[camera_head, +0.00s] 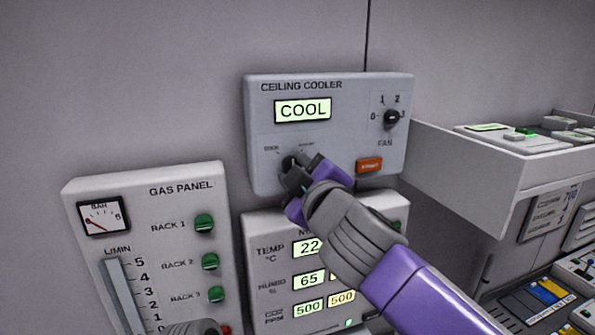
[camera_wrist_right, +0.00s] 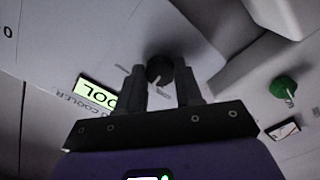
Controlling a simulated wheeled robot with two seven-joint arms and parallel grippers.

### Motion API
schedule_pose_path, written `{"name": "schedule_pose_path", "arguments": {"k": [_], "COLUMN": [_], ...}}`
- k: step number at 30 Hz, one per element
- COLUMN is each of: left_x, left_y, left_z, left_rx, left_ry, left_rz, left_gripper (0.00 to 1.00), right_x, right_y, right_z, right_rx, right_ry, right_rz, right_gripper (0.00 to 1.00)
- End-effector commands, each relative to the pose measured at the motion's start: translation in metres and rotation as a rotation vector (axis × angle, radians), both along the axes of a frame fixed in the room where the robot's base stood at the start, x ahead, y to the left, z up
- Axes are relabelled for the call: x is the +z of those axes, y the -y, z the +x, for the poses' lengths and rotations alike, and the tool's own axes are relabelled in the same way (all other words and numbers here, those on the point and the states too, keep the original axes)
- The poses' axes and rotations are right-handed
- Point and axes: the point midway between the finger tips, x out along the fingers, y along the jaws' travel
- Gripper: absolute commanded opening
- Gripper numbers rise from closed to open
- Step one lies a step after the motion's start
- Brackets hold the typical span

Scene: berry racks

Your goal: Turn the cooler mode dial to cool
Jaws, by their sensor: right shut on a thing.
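The ceiling cooler panel (camera_head: 258,130) is on the wall, with a lit display (camera_head: 303,110) that reads COOL. Its black mode dial (camera_head: 289,163) is at the lower left of the panel, partly hidden by my right gripper (camera_head: 294,178). In the right wrist view, the dial (camera_wrist_right: 160,69) sits between the two fingertips of the right gripper (camera_wrist_right: 160,82), which is shut on it. The display (camera_wrist_right: 95,92) also shows there, tilted and partly covered. My left gripper's fingers are not visible.
A black fan dial (camera_head: 391,118) and an orange button (camera_head: 369,165) are on the cooler's right side. The gas panel (camera_head: 140,205) with green knobs is at left. A readout panel (camera_head: 262,228) is just below. A white shelf box (camera_head: 470,175) juts out at right.

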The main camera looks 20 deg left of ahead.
Motion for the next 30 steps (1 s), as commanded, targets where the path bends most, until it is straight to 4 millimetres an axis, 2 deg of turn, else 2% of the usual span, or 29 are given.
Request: {"name": "schedule_pose_path", "arguments": {"k": [15,30], "left_x": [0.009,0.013], "left_y": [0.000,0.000], "left_z": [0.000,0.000], "left_rx": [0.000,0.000], "left_ry": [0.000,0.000], "left_rz": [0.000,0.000], "left_gripper": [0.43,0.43], "right_x": [0.002,0.001], "right_y": [0.000,0.000], "right_z": [0.000,0.000], "right_rx": [0.001,0.001], "right_ry": [0.260,0.385], "right_rz": [-0.384,-0.569], "right_gripper": [0.05,0.05]}}
